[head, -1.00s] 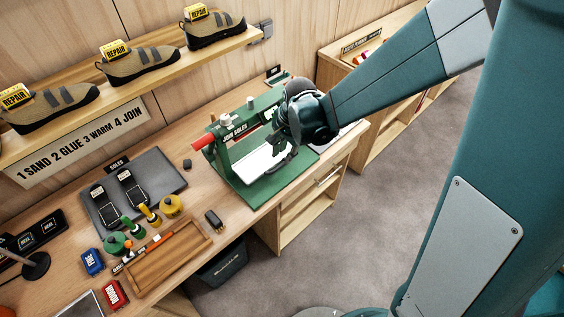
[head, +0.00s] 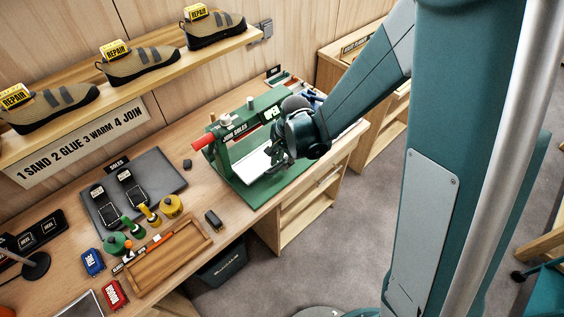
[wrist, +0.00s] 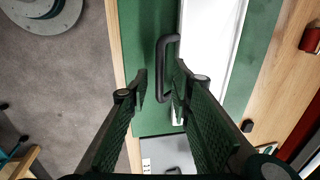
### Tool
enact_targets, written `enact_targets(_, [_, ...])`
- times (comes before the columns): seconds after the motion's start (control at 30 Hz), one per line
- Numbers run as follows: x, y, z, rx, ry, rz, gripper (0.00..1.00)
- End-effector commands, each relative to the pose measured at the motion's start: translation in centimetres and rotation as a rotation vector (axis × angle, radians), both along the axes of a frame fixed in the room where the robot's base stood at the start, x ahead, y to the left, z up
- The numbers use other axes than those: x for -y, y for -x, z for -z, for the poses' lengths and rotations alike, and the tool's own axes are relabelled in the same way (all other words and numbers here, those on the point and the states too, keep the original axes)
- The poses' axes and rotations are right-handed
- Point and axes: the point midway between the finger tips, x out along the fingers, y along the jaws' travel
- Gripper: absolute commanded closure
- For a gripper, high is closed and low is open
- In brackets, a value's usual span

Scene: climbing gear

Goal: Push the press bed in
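The press (head: 222,150) is a green frame with a red-ended lever, labelled for soles, on a green base on the bench. Its press bed (head: 254,163) is a white plate low in the frame; it also shows in the wrist view (wrist: 212,50). A black bar handle (wrist: 161,72) stands on the bed's edge. My gripper (head: 279,159) is at the bed's handle side. In the wrist view my gripper (wrist: 160,86) is open, with one finger on each side of the handle bar and a visible gap at the left finger. Contact at the right finger is unclear.
A wooden tray (head: 172,262), a dark mat (head: 165,176) with soles, and several bottles sit left of the press. A shelf (head: 130,78) of shoes is above. Open floor (head: 340,215) lies in front of the bench.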

Motion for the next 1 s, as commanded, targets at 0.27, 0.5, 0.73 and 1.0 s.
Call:
enact_targets(0.27, [0.0, 0.0, 0.0, 0.000, 0.000, 0.000, 0.78])
enact_targets(0.5, [0.0, 0.0, 0.0, 0.000, 0.000, 0.000, 1.00])
enact_targets(0.73, [-0.3, -0.3, 0.1, 0.000, 0.000, 0.000, 1.00])
enact_targets(1.0, [-2.1, -2.1, 0.2, 0.000, 0.000, -0.001, 1.00])
